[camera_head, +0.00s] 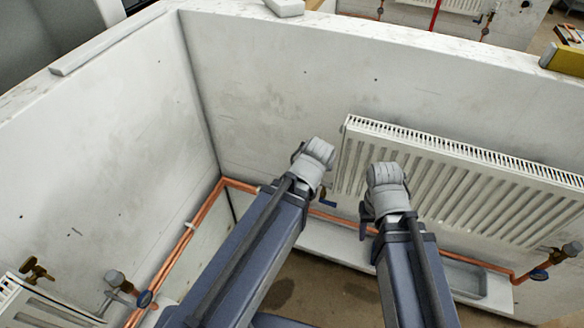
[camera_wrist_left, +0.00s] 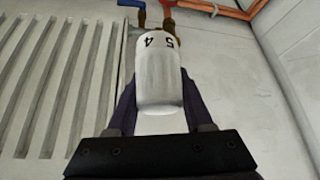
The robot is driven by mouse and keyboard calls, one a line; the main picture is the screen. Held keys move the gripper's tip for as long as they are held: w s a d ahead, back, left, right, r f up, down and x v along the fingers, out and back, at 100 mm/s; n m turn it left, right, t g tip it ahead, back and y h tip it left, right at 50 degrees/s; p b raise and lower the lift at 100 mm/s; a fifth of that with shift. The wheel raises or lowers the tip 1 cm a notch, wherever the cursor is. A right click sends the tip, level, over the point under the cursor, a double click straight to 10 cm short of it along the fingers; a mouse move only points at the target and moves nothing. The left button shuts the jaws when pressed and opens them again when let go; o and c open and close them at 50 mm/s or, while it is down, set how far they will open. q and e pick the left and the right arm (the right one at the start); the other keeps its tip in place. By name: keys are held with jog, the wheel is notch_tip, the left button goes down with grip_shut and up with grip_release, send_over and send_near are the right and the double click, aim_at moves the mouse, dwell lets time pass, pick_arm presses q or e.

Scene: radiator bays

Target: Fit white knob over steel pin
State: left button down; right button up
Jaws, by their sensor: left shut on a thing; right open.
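A white knob (camera_wrist_left: 158,72) with the numbers 5 and 4 near its far end shows in the left wrist view. My left gripper (camera_wrist_left: 158,104) is shut on it, with a dark finger on each side. A brass valve (camera_wrist_left: 169,22) is just beyond the knob's far end. The steel pin is not visible, and I cannot tell whether the knob touches the valve. In the head view my left gripper is largely hidden behind its wrist, near the radiator's left end. My right gripper (camera_head: 367,217) is open in front of the radiator; its fingers show only partly.
The white radiator (camera_head: 470,185) hangs on the back wall. Copper pipe (camera_head: 190,235) runs low around the corner. Another valve (camera_head: 118,281) with a blue handle is at lower left, and one (camera_head: 565,252) at far right.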

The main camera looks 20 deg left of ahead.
pick_arm(q)
jog(key=shift+a+f+m, duration=0.3)
jog(key=shift+f, duration=0.1)
jog(key=a+f+m+h+b, duration=0.4)
jog(key=m+b, duration=0.1)
jog(key=m, duration=0.2)
jog(key=shift+w+a+f+m+g+h, duration=0.2)
jog(key=shift+w+m+g+h, duration=0.1)
jog(key=shift+w+m, duration=0.1)
jog(key=shift+w, duration=0.15)
jog(key=shift+w+d+f+b, duration=0.1)
jog(key=shift+w+f+b, duration=0.15)
jog(key=shift+w, duration=1.2)
jog(key=shift+w+d+f+b, duration=0.1)
jog(key=shift+w+f+b, duration=0.15)
jog(key=shift+w, duration=1.15)
jog(key=shift+w+f+b, duration=0.25)
jog(key=shift+w, duration=1.2)
jog(key=shift+w+f+b, duration=0.7)
jog(key=shift+w+b, duration=0.05)
jog(key=shift+w, duration=0.2)
jog(key=shift+w+f+b, duration=0.1)
jog(key=shift+f+b, duration=0.45)
jog(key=shift+f, duration=0.05)
jog(key=shift+f+b, duration=1.55)
jog(key=shift+b, duration=0.05)
